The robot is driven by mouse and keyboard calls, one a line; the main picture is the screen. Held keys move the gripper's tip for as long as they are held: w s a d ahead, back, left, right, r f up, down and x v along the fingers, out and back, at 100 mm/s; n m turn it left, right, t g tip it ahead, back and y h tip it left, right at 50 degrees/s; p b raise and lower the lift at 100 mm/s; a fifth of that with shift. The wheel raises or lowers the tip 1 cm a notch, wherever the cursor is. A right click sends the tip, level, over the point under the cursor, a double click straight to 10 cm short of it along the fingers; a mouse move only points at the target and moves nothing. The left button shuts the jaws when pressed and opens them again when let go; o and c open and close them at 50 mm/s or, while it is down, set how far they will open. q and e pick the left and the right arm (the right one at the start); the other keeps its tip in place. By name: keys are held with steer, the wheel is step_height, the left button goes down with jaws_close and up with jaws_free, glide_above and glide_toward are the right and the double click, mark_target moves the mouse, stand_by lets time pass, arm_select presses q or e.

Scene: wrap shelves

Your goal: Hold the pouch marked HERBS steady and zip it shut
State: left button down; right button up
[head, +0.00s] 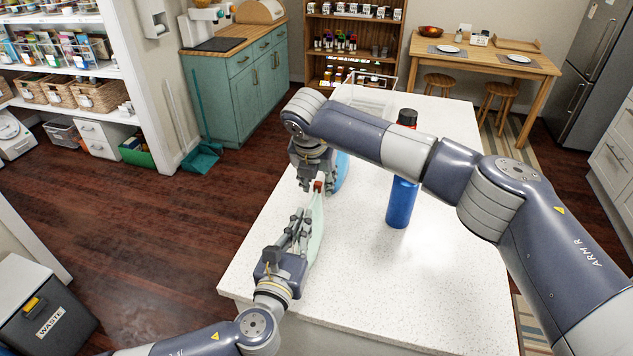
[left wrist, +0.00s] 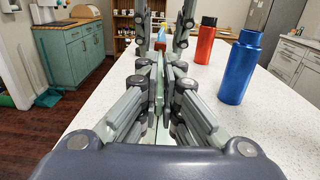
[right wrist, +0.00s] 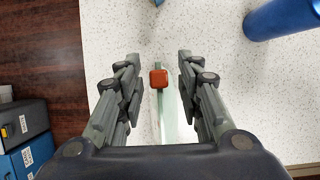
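The pale green pouch (head: 316,232) stands upright, edge-on, near the left edge of the white counter; no HERBS marking is readable. Its red zip slider (head: 318,186) is at the top end farther from me, and it also shows in the right wrist view (right wrist: 158,78). My left gripper (head: 303,222) is shut on the near part of the pouch, one finger on each side; the left wrist view shows the thin pouch (left wrist: 158,78) between its fingers. My right gripper (right wrist: 158,62) points down, open, with the slider between its fingers and a gap on both sides.
A blue bottle (head: 400,203) stands on the counter (head: 350,280) to the right. A red bottle (left wrist: 206,42) stands behind it. A clear bin (head: 365,98) is at the far end. The counter's left edge is close to the pouch; its near right part is clear.

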arm_select(q)
steer(key=shift+f, duration=0.15)
arm_select(e)
steer(key=shift+s+a, duration=0.1)
steer(key=v, duration=1.2)
arm_select(q)
steer(key=c, duration=1.8)
jaws_free()
steer(key=shift+o, duration=0.4)
steer(key=shift+w, duration=0.1)
arm_select(e)
steer(key=shift+f, duration=0.1)
